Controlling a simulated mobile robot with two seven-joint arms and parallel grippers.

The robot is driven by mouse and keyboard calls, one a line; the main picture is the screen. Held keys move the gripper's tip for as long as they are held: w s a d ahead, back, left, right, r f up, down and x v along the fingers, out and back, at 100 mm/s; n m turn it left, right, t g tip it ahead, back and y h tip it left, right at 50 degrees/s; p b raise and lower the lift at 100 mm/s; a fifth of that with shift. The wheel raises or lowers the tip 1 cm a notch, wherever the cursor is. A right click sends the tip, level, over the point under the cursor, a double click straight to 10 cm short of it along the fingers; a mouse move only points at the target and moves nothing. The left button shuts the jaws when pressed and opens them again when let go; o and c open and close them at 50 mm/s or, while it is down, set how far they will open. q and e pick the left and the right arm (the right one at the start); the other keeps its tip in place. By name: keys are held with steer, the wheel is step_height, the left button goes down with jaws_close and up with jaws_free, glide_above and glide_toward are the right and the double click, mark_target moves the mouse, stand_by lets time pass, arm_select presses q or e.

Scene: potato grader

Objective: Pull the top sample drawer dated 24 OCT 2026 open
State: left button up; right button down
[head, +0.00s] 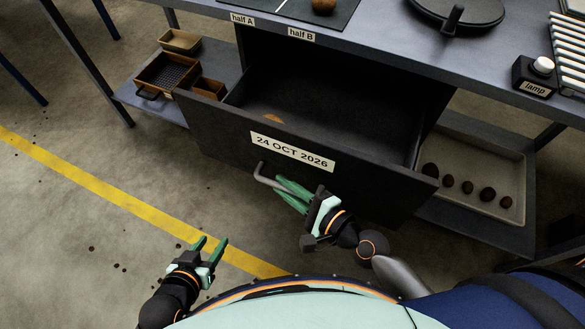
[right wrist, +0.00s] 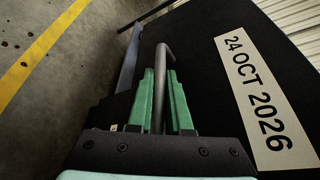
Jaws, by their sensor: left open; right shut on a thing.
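The drawer (head: 215,130) labelled 24 OCT 2026 (head: 292,151) stands pulled out from under the bench, its dark interior showing, with a small brown piece (head: 273,119) inside. Its grey bar handle (head: 268,181) sits below the label. My right gripper (head: 290,192) is shut on the handle; in the right wrist view the handle (right wrist: 160,90) runs between the green fingers, beside the label (right wrist: 262,100). My left gripper (head: 208,245) is open and empty, low over the floor, apart from the drawer.
The bench top (head: 385,50) holds a lamp button box (head: 536,76), a dark round plate (head: 455,14) and a board with a potato (head: 323,5). A lower shelf holds a tray (head: 513,215) of several dark potatoes at right and wooden boxes (head: 165,76) at left.

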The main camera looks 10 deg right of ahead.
steer(key=shift+s+a, duration=0.45)
steer(key=shift+s, duration=0.3)
steer(key=c, duration=0.8)
jaws_free()
steer(key=shift+c, duration=0.2)
steer(key=b+v, duration=0.2)
steer(key=v, duration=1)
steer(key=shift+s, duration=0.2)
